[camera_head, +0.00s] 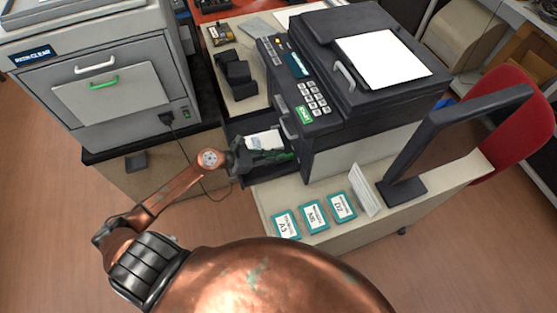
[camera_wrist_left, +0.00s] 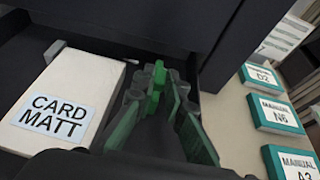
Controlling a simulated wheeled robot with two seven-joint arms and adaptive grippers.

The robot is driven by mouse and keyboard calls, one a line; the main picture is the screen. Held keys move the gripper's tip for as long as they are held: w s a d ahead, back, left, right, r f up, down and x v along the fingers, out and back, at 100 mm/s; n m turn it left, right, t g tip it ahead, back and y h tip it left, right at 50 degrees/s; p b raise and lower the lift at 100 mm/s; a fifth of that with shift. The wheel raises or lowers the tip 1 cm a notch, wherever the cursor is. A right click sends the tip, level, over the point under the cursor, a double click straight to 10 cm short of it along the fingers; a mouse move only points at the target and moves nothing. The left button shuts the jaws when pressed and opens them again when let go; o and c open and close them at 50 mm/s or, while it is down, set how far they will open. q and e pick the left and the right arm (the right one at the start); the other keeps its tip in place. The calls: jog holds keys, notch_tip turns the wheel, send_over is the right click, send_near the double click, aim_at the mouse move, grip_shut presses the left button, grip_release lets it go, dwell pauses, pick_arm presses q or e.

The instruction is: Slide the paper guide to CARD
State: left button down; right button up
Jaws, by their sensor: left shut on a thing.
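The open dark tray (camera_head: 236,128) of the printer (camera_head: 345,80) holds a white stack labelled CARD MATT (camera_wrist_left: 52,115). The stack also shows in the head view (camera_head: 262,140). The green paper guide (camera_wrist_left: 156,84) stands beside the stack, on its right in the left wrist view. My left gripper (camera_head: 264,157) reaches into the tray. In the left wrist view its fingers are shut on the guide and hide part of it. No size mark for the guide can be read. My right gripper is not in view.
Three teal-edged manuals (camera_head: 314,216) lie on the pale counter in front of the printer, near a white upright card (camera_head: 366,190) and a dark stand (camera_head: 403,189). A grey machine (camera_head: 120,85) with a green handle stands left. The printer body rises close beside the gripper.

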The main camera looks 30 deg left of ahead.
pick_arm(q)
jog(key=shift+w+a+f, duration=0.1)
jog(key=shift+w+a, duration=0.45)
jog(key=shift+a, duration=0.05)
jog(key=c, duration=2.2)
grip_release()
jog(key=shift+c, duration=0.2)
jog(key=v, duration=1.2)
jog(key=shift+s, duration=0.1)
jog(key=shift+c, duration=0.4)
